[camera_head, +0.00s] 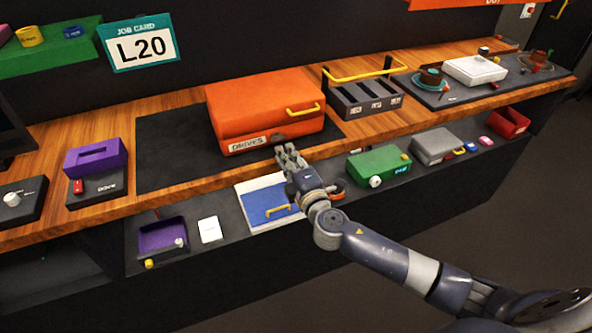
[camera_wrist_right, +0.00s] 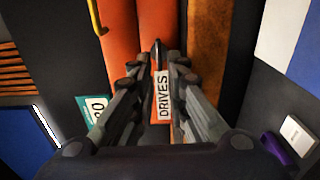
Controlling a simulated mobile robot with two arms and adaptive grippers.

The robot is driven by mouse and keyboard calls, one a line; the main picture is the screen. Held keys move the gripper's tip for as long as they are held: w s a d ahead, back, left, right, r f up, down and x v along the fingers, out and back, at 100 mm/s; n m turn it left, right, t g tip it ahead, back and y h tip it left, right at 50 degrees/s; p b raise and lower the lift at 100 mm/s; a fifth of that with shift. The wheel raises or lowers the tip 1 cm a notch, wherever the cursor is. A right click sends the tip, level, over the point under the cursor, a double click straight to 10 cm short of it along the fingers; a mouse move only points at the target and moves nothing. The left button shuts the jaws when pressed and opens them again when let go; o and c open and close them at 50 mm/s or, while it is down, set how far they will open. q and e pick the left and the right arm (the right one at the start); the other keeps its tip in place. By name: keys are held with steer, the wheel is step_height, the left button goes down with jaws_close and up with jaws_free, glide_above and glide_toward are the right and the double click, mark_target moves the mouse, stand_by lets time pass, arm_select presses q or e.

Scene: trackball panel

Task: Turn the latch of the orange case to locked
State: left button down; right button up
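The orange case (camera_head: 262,100) stands closed on a dark mat on the wooden counter, with a yellow handle (camera_head: 303,109) and a white DRIVES label (camera_head: 249,144) on its front. Its small dark latch (camera_head: 278,137) is on the front beside the label; its exact angle is hard to tell. My right gripper (camera_head: 286,149) is just in front of the latch. In the right wrist view, my right gripper (camera_wrist_right: 156,57) has its fingers apart, with the dark latch (camera_wrist_right: 157,47) showing between or just beyond the tips. Contact cannot be made out. My left gripper is not in view.
A black slotted rack (camera_head: 366,98) with a yellow bar stands right of the case. A purple box (camera_head: 97,158) is at the left. On the lower shelf are a blue-and-white panel (camera_head: 258,212) below my gripper, a green box (camera_head: 378,164) and a purple tray (camera_head: 162,236).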

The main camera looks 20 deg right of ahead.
steer(key=s, duration=0.7)
steer(key=shift+d, duration=0.15)
steer(key=s+d+f+m+g+h, duration=0.1)
steer(key=d+f+m+g, duration=0.15)
steer(key=f, duration=0.75)
steer(key=s+d+f+m+g+h, duration=0.1)
steer(key=d+f+g, duration=0.15)
steer(key=f, duration=0.75)
steer(key=s+d+f+m+g, duration=0.1)
steer(key=s+f+m+g, duration=0.1)
steer(key=s+f, duration=0.45)
steer(key=s+d+f+m+g, duration=0.2)
steer(key=s+f, duration=0.1)
steer(key=f, duration=0.7)
steer(key=s+f+m+g, duration=0.4)
steer(key=s+f, duration=0.9)
steer(key=s, duration=0.2)
steer(key=s+a+f+m+g, duration=0.1)
steer(key=s+f, duration=0.1)
steer(key=s, duration=0.5)
steer(key=s+a+f+m+g+y, duration=0.1)
steer(key=s+a+f+m, duration=0.1)
steer(key=s, duration=0.5)
steer(key=s+a+f+m+g, duration=0.1)
steer(key=s+a+f+g, duration=0.1)
steer(key=s, duration=0.6)
steer(key=shift+f+m, duration=0.35)
steer(key=shift+f, duration=0.5)
